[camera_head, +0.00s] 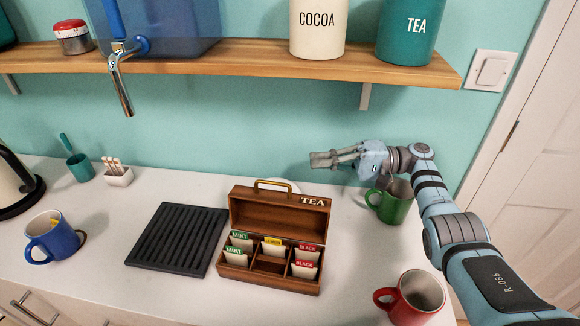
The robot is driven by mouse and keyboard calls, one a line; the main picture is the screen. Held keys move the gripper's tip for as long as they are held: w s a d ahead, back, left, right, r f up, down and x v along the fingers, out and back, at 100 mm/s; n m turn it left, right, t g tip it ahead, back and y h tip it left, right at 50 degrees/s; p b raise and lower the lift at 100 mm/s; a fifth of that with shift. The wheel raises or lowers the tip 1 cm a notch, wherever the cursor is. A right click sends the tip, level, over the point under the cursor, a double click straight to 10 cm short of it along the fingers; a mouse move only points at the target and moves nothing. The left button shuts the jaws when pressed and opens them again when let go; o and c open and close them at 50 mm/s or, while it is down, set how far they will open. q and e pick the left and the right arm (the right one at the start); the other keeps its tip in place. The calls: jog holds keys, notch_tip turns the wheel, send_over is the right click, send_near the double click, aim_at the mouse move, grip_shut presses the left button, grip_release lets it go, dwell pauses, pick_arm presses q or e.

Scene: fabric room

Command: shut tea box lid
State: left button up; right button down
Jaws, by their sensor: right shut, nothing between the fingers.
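The wooden tea box (265,285) stands on the white counter, right of the middle. Its lid (278,219) is raised upright at the back, with a brass handle (272,183) on its top edge and a TEA label at its right corner. Mint, lemon and black tea packets stand in the compartments. My right gripper (322,158) is shut and empty. It points left and appears above and behind the lid's right corner, apart from it. My left gripper is not in view.
A green mug (394,203) stands below my right wrist, and a red mug (418,291) stands at the front right. A black ridged tray (178,238) lies left of the box. A wooden shelf (270,63) with canisters hangs above.

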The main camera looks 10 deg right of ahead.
aim_at(280, 208)
jog(key=s+a+p, duration=0.2)
jog(key=a+p, duration=0.2)
jog(key=a, duration=0.4)
jog(key=shift+p, duration=0.35)
jog(key=shift+w+f, duration=0.1)
jog(key=shift+f, duration=0.1)
jog(key=shift+r, duration=0.1)
